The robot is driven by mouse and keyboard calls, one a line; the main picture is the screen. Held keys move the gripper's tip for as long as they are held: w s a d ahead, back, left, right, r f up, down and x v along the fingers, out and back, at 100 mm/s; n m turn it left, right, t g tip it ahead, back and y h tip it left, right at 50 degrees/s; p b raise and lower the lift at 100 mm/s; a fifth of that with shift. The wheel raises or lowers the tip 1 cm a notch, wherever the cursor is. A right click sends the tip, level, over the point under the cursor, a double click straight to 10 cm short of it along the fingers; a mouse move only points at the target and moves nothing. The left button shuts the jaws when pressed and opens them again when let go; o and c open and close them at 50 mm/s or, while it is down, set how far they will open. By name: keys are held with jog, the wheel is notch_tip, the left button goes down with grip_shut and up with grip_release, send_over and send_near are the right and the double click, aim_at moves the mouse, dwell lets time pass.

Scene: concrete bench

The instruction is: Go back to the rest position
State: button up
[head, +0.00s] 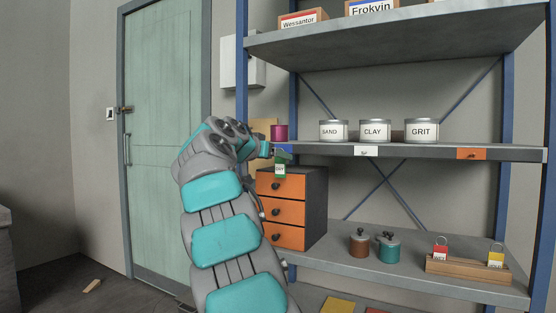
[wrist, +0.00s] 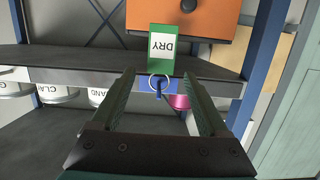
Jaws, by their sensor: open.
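My gripper (head: 268,151) is at the left end of the middle shelf, beside the blue post. In the wrist view my gripper (wrist: 159,77) is open, with nothing held between its two fingers. A green tag (head: 280,171) with a white label hangs at the shelf's left end, in front of the drawer unit. In the wrist view, which is upside down, the green tag (wrist: 174,67) reads DRY. Its metal ring (wrist: 151,90) is at a small blue hook on the shelf edge, in the gap beyond the fingertips.
A drawer unit (head: 318,190) with orange drawers stands below the hook. A magenta cup (head: 279,132) and labelled tins (head: 375,131) stand on the middle shelf (head: 420,150). Two lidded pots (head: 388,247) and a wooden rack (head: 468,271) with tags are lower. Free room lies left, before the green door (head: 165,130).

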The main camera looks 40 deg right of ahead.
jog(key=v, duration=0.5)
jog(key=s+a+f+n+g+y, duration=0.1)
jog(key=s+a+f+n+y, duration=0.25)
jog(key=f, duration=0.55)
jog(key=s+a+f+n+g+y, duration=0.1)
jog(key=s+a+f+y, duration=0.1)
jog(key=s+a+f, duration=0.45)
jog(key=s+a+f+n+g+y, duration=0.1)
jog(key=s+a+f+n+y, duration=0.3)
jog(key=f, duration=0.8)
jog(key=s+a+f+n+g+y, duration=0.2)
jog(key=s+a+f, duration=0.7)
jog(key=s, duration=0.4)
jog(key=s+a+f+n+g+y, duration=0.2)
jog(key=s+a+f+n+y, duration=0.1)
jog(key=s+a+f, duration=0.7)
jog(key=s+f, duration=0.2)
jog(key=s, duration=0.2)
jog(key=shift+s+g, duration=0.3)
jog(key=shift+f, duration=0.1)
